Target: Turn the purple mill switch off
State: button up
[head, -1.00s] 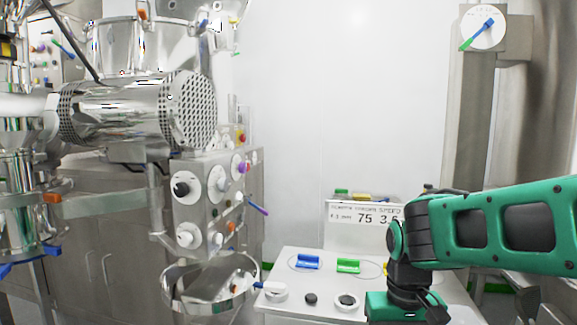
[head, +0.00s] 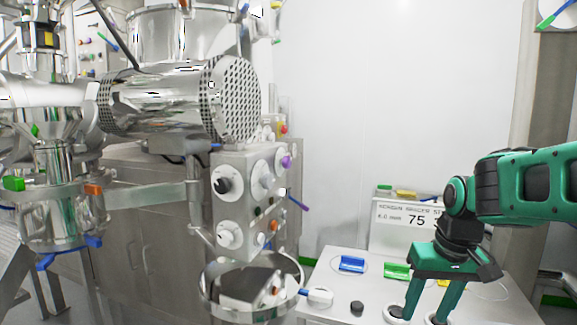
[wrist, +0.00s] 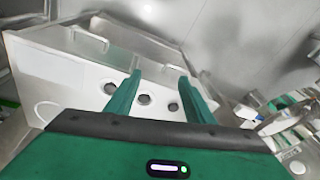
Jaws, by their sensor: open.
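The purple mill switch (head: 286,161) is a small purple knob on a white round dial, at the upper right of the steel control box (head: 243,160). It is seen at an angle, so its setting is hard to read. My gripper (head: 422,314) is open and empty, pointing down over the white bench at the lower right. It is well to the right of the switch and apart from it.
The white bench (head: 330,285) carries a blue block (head: 351,264), a green block (head: 397,271) and dark round knobs (head: 357,307). A blue-purple lever (head: 298,202) sticks out beside the box.

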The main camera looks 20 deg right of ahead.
jog(key=w+a+r+n+t+y, duration=0.1)
jog(key=w+r+n, duration=0.15)
jog(key=w, duration=0.45)
jog(key=w+r+n+t, duration=0.1)
jog(key=w+r+t, duration=0.1)
jog(key=w+r, duration=0.35)
jog(key=n+t+y, duration=0.3)
jog(key=n+y, duration=0.7)
jog(key=n, duration=0.1)
send_near(290, 161)
jog(key=x, duration=0.9)
jog(key=shift+w+a+f, duration=0.1)
jog(key=shift+f, duration=0.05)
jog(key=shift+c, duration=0.6)
